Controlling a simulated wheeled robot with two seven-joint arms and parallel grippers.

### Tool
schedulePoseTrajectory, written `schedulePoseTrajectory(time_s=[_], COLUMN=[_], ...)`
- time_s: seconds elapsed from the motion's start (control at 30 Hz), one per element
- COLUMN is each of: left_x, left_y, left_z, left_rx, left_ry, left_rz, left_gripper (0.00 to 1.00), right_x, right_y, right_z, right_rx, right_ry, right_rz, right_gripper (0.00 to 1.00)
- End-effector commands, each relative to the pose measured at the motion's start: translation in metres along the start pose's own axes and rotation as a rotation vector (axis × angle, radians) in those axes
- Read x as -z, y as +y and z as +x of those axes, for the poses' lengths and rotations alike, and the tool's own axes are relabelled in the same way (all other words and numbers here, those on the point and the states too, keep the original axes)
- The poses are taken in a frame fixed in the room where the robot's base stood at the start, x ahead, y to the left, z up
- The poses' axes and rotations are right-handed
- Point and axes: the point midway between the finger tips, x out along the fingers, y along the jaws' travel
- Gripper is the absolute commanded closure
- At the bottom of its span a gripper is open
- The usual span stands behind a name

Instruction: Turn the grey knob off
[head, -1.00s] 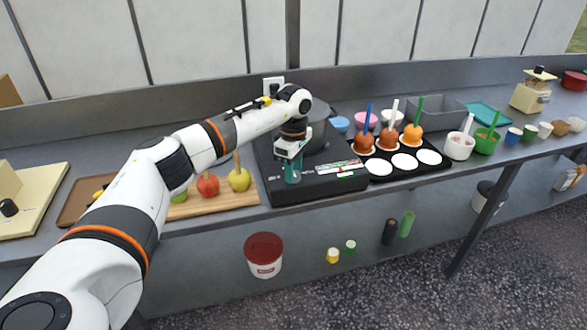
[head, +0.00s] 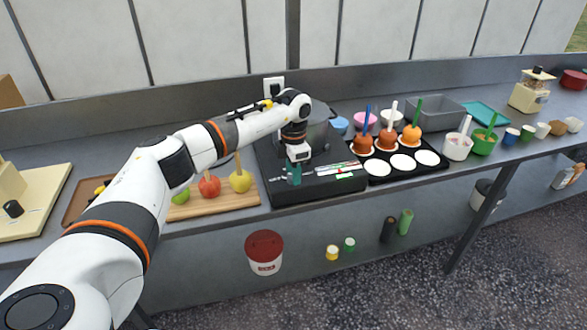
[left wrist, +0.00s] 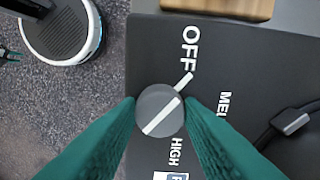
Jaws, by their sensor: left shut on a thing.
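The grey knob (left wrist: 160,110) is on the top of a black cooker (left wrist: 145,60), which also shows in the head view (head: 335,187). My left gripper (left wrist: 160,104) is shut on the knob, with a teal finger on each side. The knob's white line slants from lower left to upper right. It points toward a short white mark just below the word OFF, and looks nearly in line with it. MEL and HIGH are printed to the right and below. In the head view my left gripper (head: 294,174) hides the knob.
A grey pot (head: 318,130) stands on the cooker behind my gripper. A wooden board (head: 215,205) with apples on sticks is to the left. A black tray (head: 437,164) with candied apples is to the right. A red-topped bucket (head: 264,255) is below the counter.

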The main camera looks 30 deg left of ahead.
Motion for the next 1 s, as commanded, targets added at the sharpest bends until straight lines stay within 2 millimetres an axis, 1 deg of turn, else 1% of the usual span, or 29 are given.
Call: schedulePoseTrajectory(time_s=[0.2,0.4,0.67,1.0], left_x=[0.0005,0.0005,0.0006,0.0007], left_y=[-0.0007,-0.0008,-0.0009,-0.0011], left_z=[-0.0024,-0.0022,-0.0020,-0.0019], left_rx=[0.002,0.002,0.003,0.003], left_ry=[0.003,0.003,0.004,0.005], left_rz=[-0.159,-0.259,-0.320,-0.329], left_gripper=[0.89,0.89,0.89,0.89], right_x=[-0.0005,-0.0006,-0.0005,-0.0002], right_y=[-0.0002,-0.0004,-0.0016,-0.0027], right_z=[-0.0056,-0.0081,-0.0093,-0.0094], right_rx=[0.000,0.000,0.002,0.003], right_ry=[0.000,0.000,0.000,0.001], right_rz=[0.000,0.000,-0.001,-0.002], right_gripper=[0.64,0.64,0.64,0.64])
